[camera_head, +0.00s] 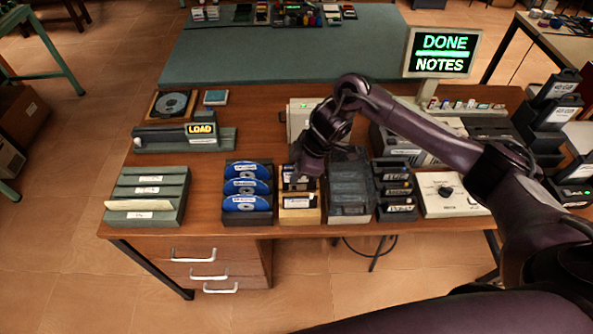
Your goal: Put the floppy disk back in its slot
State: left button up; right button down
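A wooden floppy disk holder (300,215) stands at the front middle of the desk. A dark floppy disk with a pale label (298,202) sits in its front slot. Another dark floppy disk (297,186) shows behind it, at the rear of the holder. My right gripper (299,176) points down right over this rear disk and touches or nearly touches it. The fingers are small and dark, so I cannot tell whether they are shut on it. My arm hides part of the area behind the holder. My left gripper is not in view.
A rack of blue discs (248,217) stands close left of the holder, and a dark grey rack (349,214) close right. A green file rack (146,217) is at the left. A "DONE NOTES" sign (441,53) stands at the back right. Bare desk (205,168) lies left of centre.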

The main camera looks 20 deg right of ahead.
aim_at(294, 186)
jog(key=shift+f+b, duration=1.1)
jog(key=shift+f, duration=0.9)
jog(key=c, duration=1.7)
grip_release()
jog(key=shift+r, duration=0.1)
jog(key=shift+o, duration=0.6)
jog(key=shift+s+r, duration=0.1)
jog(key=shift+w, duration=0.2)
jog(key=shift+s, duration=0.1)
notch_tip(294, 186, up, 8)
jog(key=p, duration=0.8)
